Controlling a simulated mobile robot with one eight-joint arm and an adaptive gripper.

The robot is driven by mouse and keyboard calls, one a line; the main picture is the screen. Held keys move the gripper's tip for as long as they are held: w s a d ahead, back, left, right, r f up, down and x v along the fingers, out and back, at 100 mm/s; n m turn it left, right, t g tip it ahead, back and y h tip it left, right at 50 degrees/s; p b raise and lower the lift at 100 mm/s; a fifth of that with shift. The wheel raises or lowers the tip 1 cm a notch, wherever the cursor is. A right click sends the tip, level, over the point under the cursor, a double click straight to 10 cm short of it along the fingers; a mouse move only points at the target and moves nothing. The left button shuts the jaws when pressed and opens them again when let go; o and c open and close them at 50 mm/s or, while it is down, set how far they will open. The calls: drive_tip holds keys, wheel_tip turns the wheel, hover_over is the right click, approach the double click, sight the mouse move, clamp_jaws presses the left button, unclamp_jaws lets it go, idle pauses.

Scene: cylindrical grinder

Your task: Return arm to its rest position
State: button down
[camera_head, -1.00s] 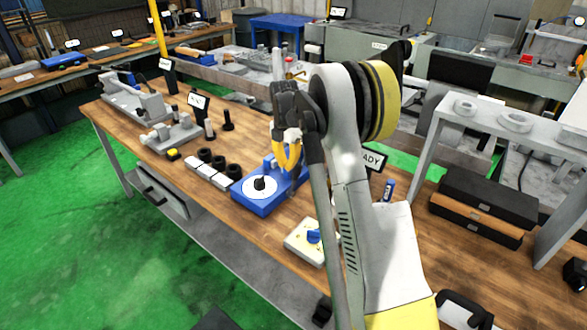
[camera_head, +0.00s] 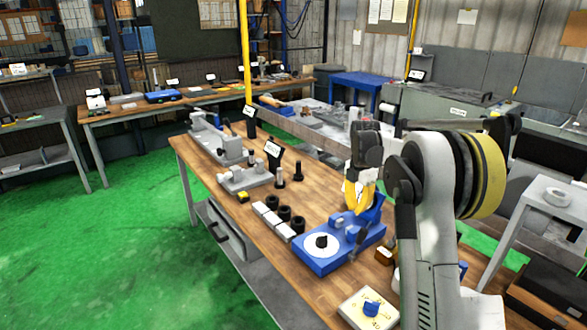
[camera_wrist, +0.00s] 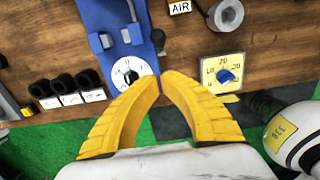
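My gripper (camera_head: 357,208) has yellow fingers and hangs from my raised, bent arm above the wooden workbench (camera_head: 318,199). Beyond the tips lie the blue fixture's white dial (camera_wrist: 128,70) and, to the right, a pale box with a blue knob (camera_wrist: 227,72). The gripper looks apart from both.
Several black cylinders (camera_head: 284,212) stand on the bench left of the fixture, with grey machine parts (camera_head: 243,179) and a small sign (camera_head: 272,149) farther back. A grey shelf (camera_head: 545,197) stands right of my arm. The green floor (camera_head: 100,250) at left is clear.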

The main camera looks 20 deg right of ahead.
drive_tip(key=s+a+r+m+t+b, duration=0.35)
drive_tip(key=s+a+r+m, duration=0.7)
drive_tip(key=s+a, duration=0.35)
drive_tip(key=s+a+f+m+t, duration=0.1)
drive_tip(key=s+a+f+m, duration=0.1)
drive_tip(key=s, duration=0.4)
drive_tip(key=s+a+f+m+t+b, duration=0.1)
drive_tip(key=s+a+f+m, duration=0.2)
drive_tip(key=s+a+m, duration=0.1)
drive_tip(key=s+a+f+m+t, duration=0.1)
drive_tip(key=s+a+f+m, duration=0.1)
drive_tip(key=s+m, duration=0.3)
drive_tip(key=s+a, duration=0.1)
drive_tip(key=s, duration=0.2)
drive_tip(key=shift+f+t+b, duration=0.35)
